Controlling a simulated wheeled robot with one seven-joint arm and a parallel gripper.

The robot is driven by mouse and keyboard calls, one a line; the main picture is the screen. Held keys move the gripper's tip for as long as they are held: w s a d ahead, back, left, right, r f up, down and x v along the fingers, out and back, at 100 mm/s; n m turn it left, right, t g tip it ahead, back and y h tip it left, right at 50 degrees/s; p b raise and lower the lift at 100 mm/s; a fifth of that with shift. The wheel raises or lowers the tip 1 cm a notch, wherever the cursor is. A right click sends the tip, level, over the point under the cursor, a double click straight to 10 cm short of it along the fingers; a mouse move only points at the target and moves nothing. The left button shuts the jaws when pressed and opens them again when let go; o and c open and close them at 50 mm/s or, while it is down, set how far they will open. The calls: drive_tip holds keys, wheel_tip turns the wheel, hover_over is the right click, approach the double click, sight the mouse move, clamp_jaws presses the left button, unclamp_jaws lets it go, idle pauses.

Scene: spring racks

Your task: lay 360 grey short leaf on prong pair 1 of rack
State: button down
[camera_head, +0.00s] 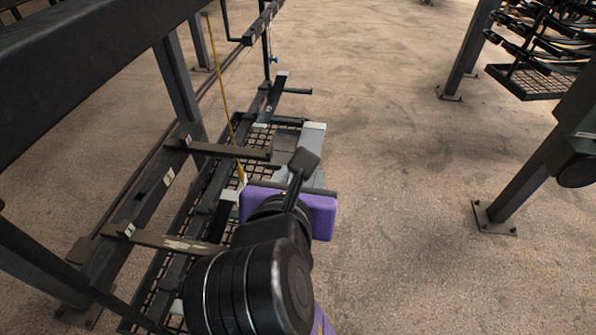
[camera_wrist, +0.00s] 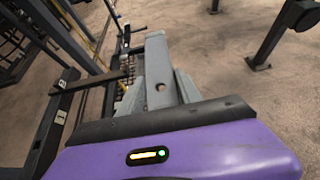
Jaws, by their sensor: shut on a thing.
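My gripper (camera_wrist: 160,92) reaches forward from its purple body, with its grey fingers shut on a flat grey leaf (camera_wrist: 156,55) with a round hole. In the head view the leaf (camera_head: 314,138) is partly hidden behind my gripper (camera_head: 290,177). The dark rack (camera_head: 150,200) is on the left, with a far prong (camera_head: 225,151) and a near prong (camera_head: 175,243) pointing right. The leaf appears to be right of the far prong's tip; whether they touch I cannot tell. The rack's small labels (camera_head: 168,178) are too small to read surely in the head view.
A mesh shelf (camera_head: 190,215) lies low beside the prongs. A thin yellow rod (camera_head: 221,85) slants above the rack. A dark beam (camera_head: 90,70) crosses the upper left. Another rack with black parts (camera_head: 540,45) stands at right; the floor between (camera_head: 400,130) is clear.

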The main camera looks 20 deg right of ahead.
drive_tip(key=shift+s, duration=0.1)
drive_tip(key=w+a+f, duration=0.3)
drive_tip(key=w+a, duration=0.5)
drive_tip(key=a, duration=0.4)
drive_tip(key=shift+w+a+f, duration=0.15)
drive_tip(key=shift+a+f, duration=0.05)
drive_tip(key=shift+a, duration=0.1)
idle(1.1)
drive_tip(key=c, duration=0.7)
unclamp_jaws()
drive_tip(key=shift+c, duration=0.2)
drive_tip(key=b+v, duration=0.1)
drive_tip(key=v, duration=0.6)
drive_tip(key=shift+s+a, duration=0.25)
drive_tip(key=shift+s, duration=0.1)
drive_tip(key=shift+r, duration=0.1)
